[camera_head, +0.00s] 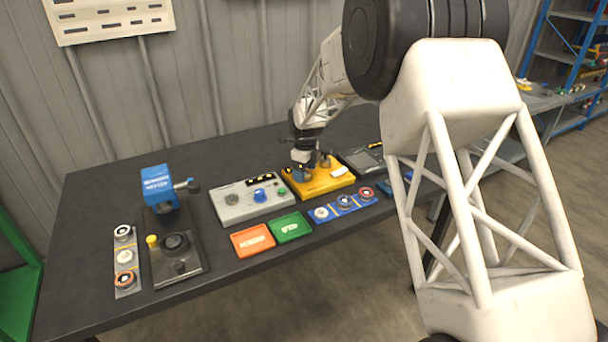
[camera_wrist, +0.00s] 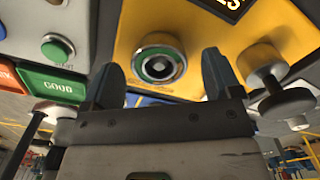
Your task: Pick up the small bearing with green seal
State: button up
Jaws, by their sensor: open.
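The small bearing with green seal (camera_wrist: 160,64) shows in the wrist view as a metal ring with a green band and a dark centre. It sits at the yellow fixture (camera_wrist: 205,28). My gripper (camera_wrist: 164,76) is open, its two dark fingers on either side of the bearing in that picture. I cannot tell whether they touch it. In the head view my gripper (camera_head: 306,160) is low over the yellow fixture (camera_head: 318,183), and the bearing cannot be made out there.
A grey box (camera_head: 251,202) with a blue knob stands left of the fixture. Orange (camera_head: 252,240) and green (camera_head: 290,227) trays and a blue strip (camera_head: 355,204) with round parts lie in front. A black press (camera_head: 176,262) and grey strip (camera_head: 117,266) are far left.

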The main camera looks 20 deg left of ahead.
jog(key=c, duration=1.1)
jog(key=shift+r, duration=0.2)
jog(key=shift+r, duration=0.55)
notch_tip(320, 180, up, 2)
jog(key=shift+r, duration=0.1)
jog(key=s+d, duration=0.2)
jog(key=s, duration=0.2)
jog(key=s+d+r, duration=0.1)
jog(key=s+d, duration=0.2)
jog(key=s, duration=0.2)
jog(key=s+d, duration=0.2)
jog(key=s, duration=0.3)
jog(key=shift+d+r, duration=0.15)
jog(key=shift+d, duration=0.2)
jog(key=shift+a, duration=0.15)
